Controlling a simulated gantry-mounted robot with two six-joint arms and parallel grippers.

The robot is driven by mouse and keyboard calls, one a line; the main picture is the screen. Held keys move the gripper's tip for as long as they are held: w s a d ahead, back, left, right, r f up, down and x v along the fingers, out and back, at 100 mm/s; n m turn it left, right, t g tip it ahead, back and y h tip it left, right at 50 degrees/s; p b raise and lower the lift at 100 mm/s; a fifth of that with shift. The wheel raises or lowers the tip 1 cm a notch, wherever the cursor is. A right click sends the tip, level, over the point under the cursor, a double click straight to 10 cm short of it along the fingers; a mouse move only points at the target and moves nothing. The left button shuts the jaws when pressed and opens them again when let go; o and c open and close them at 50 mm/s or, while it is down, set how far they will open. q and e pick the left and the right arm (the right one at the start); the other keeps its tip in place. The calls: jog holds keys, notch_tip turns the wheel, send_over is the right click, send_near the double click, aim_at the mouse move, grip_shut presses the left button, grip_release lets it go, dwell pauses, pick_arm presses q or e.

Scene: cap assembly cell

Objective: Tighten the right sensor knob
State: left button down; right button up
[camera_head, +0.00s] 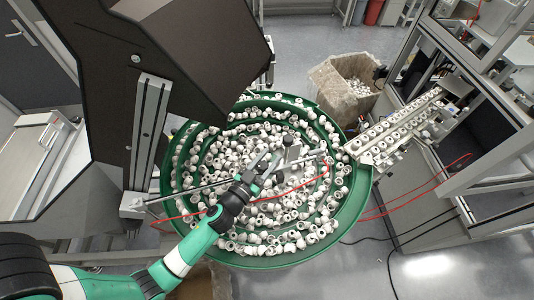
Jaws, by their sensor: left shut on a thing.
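My left arm reaches in from the lower left over the green bowl. My left gripper (268,163) is at the middle of the bowl, beside a small grey sensor bracket (292,154). Its fingers are shut on a small part at the bracket, which looks like a sensor knob. The fingers mostly hide it, and I cannot tell from this view which knob it is. My right gripper is not in view.
The green feeder bowl (352,200) holds many white caps. A thin rod and a red cable cross above it. A dark machine housing (190,50) stands close at the upper left. A cap rail (400,125) leads off right, near a cardboard box (343,92).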

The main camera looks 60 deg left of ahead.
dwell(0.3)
pick_arm(q)
jog(key=shift+c, duration=1.9)
grip_release()
